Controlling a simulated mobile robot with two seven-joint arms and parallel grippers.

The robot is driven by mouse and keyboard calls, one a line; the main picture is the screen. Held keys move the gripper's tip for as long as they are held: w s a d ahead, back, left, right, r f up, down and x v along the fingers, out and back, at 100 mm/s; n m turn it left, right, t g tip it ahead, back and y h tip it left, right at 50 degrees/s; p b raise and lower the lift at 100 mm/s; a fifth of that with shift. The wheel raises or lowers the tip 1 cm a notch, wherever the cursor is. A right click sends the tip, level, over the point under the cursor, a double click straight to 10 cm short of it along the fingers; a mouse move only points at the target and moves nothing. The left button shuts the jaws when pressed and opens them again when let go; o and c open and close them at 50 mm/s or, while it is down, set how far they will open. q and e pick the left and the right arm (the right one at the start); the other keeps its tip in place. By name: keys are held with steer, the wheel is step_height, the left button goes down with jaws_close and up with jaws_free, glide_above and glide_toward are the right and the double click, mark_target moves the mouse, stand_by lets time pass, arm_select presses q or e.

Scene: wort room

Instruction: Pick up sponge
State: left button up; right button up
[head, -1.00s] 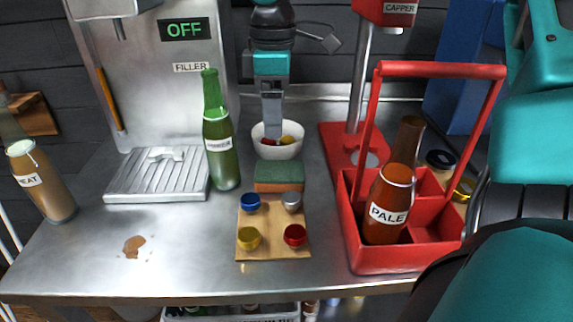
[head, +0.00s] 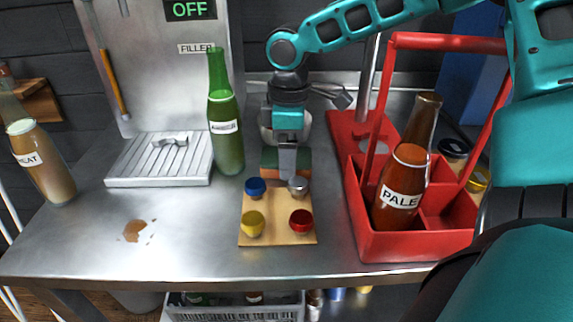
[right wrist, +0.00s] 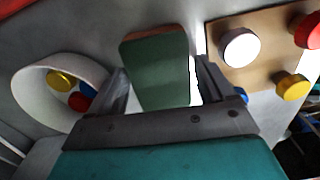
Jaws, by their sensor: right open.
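The sponge (head: 303,161), green on top with a brown layer, lies on the steel table just behind the wooden cap board (head: 277,232). My right gripper (head: 287,174) is in front of it in the head view and hides its middle. In the right wrist view the sponge (right wrist: 158,75) shows between the two spread fingers of my open right gripper (right wrist: 161,80). I cannot tell whether either finger touches it or how high the fingertips are. My left gripper is not in view.
Blue, grey, yellow and red caps sit on the board. The white bowl (right wrist: 36,102) is close behind the sponge. A green bottle (head: 226,140) stands at left, and a red carrier (head: 400,246) with bottles at right. A brown spill (head: 137,231) lies front left.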

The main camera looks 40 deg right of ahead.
steer(key=shift+f, duration=0.5)
steer(key=c, duration=0.7)
steer(key=shift+r, duration=0.1)
step_height(320, 180, up, 10)
steer(key=shift+p, duration=1.15)
steer(key=o, duration=0.5)
steer(key=shift+c, duration=0.2)
steer(key=c, duration=0.4)
steer(key=shift+a, duration=0.1)
